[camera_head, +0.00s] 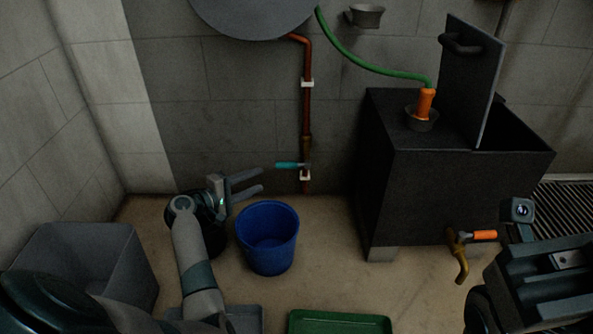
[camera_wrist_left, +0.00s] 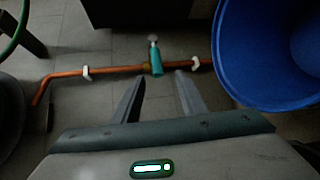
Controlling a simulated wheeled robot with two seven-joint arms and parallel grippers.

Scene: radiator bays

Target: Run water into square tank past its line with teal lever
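The teal lever (camera_head: 289,165) sits on the copper pipe (camera_head: 307,115) low on the back wall and points left, across the pipe. My left gripper (camera_head: 261,179) is open and empty, just left of the lever. In the left wrist view the lever (camera_wrist_left: 156,62) shows just beyond the gap between the open fingertips (camera_wrist_left: 160,77). The square tank (camera_head: 430,195) is dark and stands at the right. A green hose (camera_head: 365,66) ends in an orange nozzle (camera_head: 426,103) at its top. No water or line is visible. My right gripper (camera_head: 545,285) is partly in view; its fingers cannot be made out.
A blue bucket (camera_head: 268,238) stands just below and right of my left gripper. A brass tap with an orange lever (camera_head: 485,235) is low on the tank's front. A dark raised panel (camera_head: 470,85) stands on the tank. A grey bin (camera_head: 85,255) and green tray (camera_head: 340,322) lie nearer.

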